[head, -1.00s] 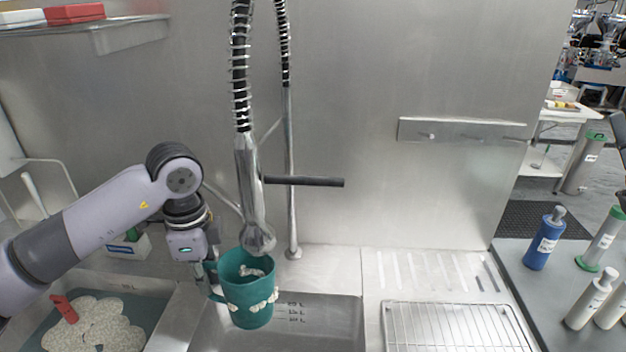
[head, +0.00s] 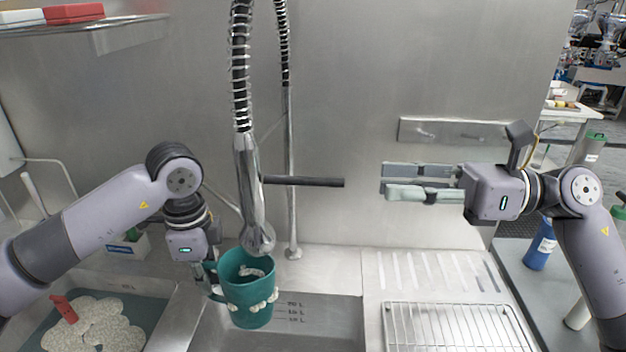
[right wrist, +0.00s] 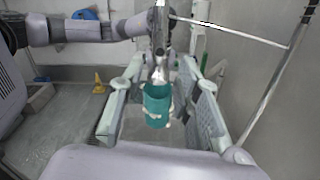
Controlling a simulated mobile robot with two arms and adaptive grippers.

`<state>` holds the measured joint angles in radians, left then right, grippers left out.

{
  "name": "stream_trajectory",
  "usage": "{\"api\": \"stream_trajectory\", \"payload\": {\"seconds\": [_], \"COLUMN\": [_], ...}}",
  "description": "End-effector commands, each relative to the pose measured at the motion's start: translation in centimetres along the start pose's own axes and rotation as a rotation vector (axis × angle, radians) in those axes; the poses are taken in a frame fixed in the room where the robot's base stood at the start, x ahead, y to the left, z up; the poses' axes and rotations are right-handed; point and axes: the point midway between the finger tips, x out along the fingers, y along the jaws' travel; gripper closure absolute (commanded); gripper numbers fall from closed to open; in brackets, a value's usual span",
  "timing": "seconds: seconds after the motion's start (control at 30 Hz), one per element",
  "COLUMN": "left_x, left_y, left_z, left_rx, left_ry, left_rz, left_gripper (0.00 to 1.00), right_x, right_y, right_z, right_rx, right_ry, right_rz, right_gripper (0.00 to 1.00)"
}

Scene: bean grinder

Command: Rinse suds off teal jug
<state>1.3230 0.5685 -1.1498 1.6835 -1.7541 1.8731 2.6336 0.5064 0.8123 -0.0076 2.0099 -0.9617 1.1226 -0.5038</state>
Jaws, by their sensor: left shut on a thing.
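The teal jug (head: 247,297) is upright over the sink (head: 330,325), under the spray head (head: 258,238). White suds cling around its lower side, and some show inside its mouth. My left gripper (head: 209,282) is shut on the jug's handle side. My right gripper (head: 385,182) is open and empty, pointing left, to the right of the dark spray lever (head: 305,181) and apart from it. In the right wrist view the jug (right wrist: 157,104) and spray head (right wrist: 160,72) appear between the open fingers.
A wire rack (head: 445,325) sits on the drainboard right of the sink. A blue bottle (head: 540,245) stands on the right counter, partly behind my right arm. A left basin holds foamy water (head: 100,322) and a red-handled item (head: 64,308). A rail (head: 440,130) is on the back wall.

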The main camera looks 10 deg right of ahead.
Motion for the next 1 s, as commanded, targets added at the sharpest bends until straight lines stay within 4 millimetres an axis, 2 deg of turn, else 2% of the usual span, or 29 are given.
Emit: {"api": "stream_trajectory", "payload": {"seconds": [0.17, 0.4, 0.6, 0.8, 1.0], "left_x": [0.0, 0.0, 0.0, 0.0, 0.0], "left_y": [0.0, 0.0, 0.0, 0.0, 0.0], "left_z": [0.0, 0.0, 0.0, 0.0, 0.0], "left_rx": [0.0, 0.0, 0.0, 0.0, 0.0], "left_ry": [0.0, 0.0, 0.0, 0.0, 0.0], "left_rz": [0.0, 0.0, 0.0, 0.0, 0.0], "left_gripper": [1.0, 1.0, 1.0, 1.0, 1.0], "right_x": [2.1, 6.9, 10.2, 11.8, 11.9], "right_y": [0.1, 0.1, 0.0, 0.0, -0.1], "right_z": [0.0, 0.0, 0.0, 0.0, -0.1], "right_rx": [-0.002, -0.002, 0.0, 0.0, 0.001], "right_ry": [0.003, 0.001, 0.001, 0.002, 0.002], "right_rz": [0.0, 0.003, 0.001, -0.001, -0.002], "right_gripper": [0.69, 0.69, 0.69, 0.69, 0.69]}}
